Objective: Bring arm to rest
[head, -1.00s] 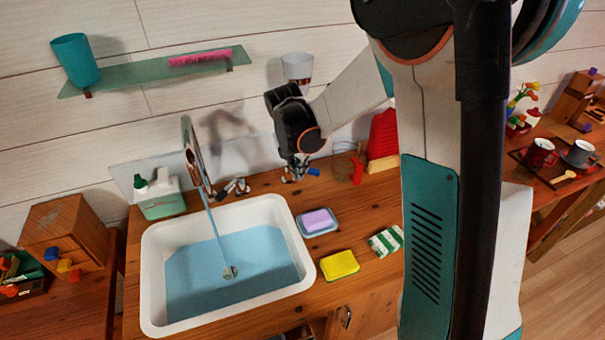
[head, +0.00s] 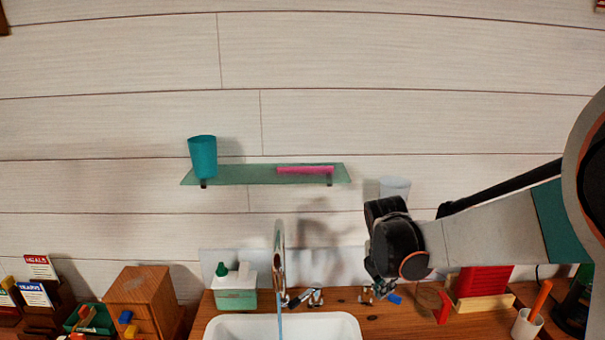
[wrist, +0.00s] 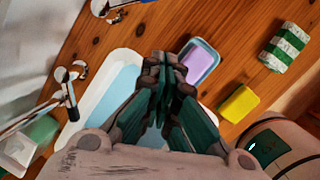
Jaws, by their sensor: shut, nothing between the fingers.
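My arm reaches in from the right in the head view, bent down at the wrist over the back of the wooden counter. My gripper (head: 381,291) points downward, small and partly dark in that view. In the wrist view its fingers (wrist: 170,62) lie together, shut with nothing between them. Below them in that view are the white sink (wrist: 98,88) and the soap dish with a purple soap (wrist: 201,62). I cannot tell how high the fingertips are above the counter.
A tap (head: 280,262) rises behind the sink (head: 345,326). A glass shelf (head: 245,176) holds a teal cup (head: 203,157). A red rack (head: 484,282) stands right of my gripper. A yellow sponge (wrist: 239,103) lies near the sink.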

